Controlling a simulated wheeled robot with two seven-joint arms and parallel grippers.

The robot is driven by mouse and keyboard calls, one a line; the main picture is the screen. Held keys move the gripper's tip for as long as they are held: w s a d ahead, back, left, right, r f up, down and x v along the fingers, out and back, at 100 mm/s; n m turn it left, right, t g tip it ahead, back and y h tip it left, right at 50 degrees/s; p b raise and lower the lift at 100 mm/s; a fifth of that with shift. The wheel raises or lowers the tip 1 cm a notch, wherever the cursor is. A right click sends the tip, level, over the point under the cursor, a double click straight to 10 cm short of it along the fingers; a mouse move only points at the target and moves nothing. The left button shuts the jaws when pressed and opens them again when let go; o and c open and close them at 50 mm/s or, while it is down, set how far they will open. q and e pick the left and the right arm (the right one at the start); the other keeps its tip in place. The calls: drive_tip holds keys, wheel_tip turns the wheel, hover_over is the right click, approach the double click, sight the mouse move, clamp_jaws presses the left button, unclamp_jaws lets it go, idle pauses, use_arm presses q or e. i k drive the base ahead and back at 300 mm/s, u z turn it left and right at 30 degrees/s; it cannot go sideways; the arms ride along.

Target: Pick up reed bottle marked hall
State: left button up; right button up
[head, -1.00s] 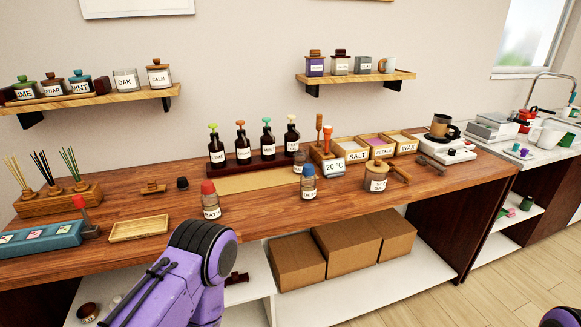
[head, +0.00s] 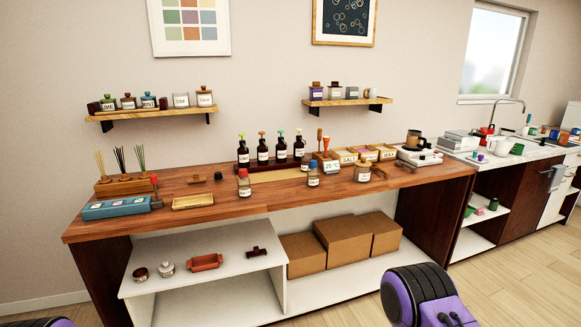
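Three reed bundles, pale (head: 101,163), black (head: 120,159) and brown-green (head: 140,157), stand in a wooden rack (head: 125,187) at the left of the counter. Small labelled bottles stand further right: one with a red cap (head: 244,185), one with a blue cap (head: 313,177) and one with a brown top (head: 363,173). Their labels are too small to read now, so I cannot tell which is marked hall. Neither of my grippers shows; only purple parts of my arms show along the bottom edge.
The wooden counter (head: 218,207) also holds a blue tray (head: 115,208), a wooden tray (head: 193,202), dark pump bottles (head: 262,153) and labelled boxes (head: 347,163). Cardboard boxes (head: 343,238) sit below. Open floor lies in front and to the right.

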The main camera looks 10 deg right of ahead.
sight(306, 157)
drive_tip(key=z, duration=0.65)
drive_tip(key=i, duration=0.6)
drive_tip(key=z, duration=0.85)
drive_tip(key=i, duration=0.8)
drive_tip(key=u, duration=0.2)
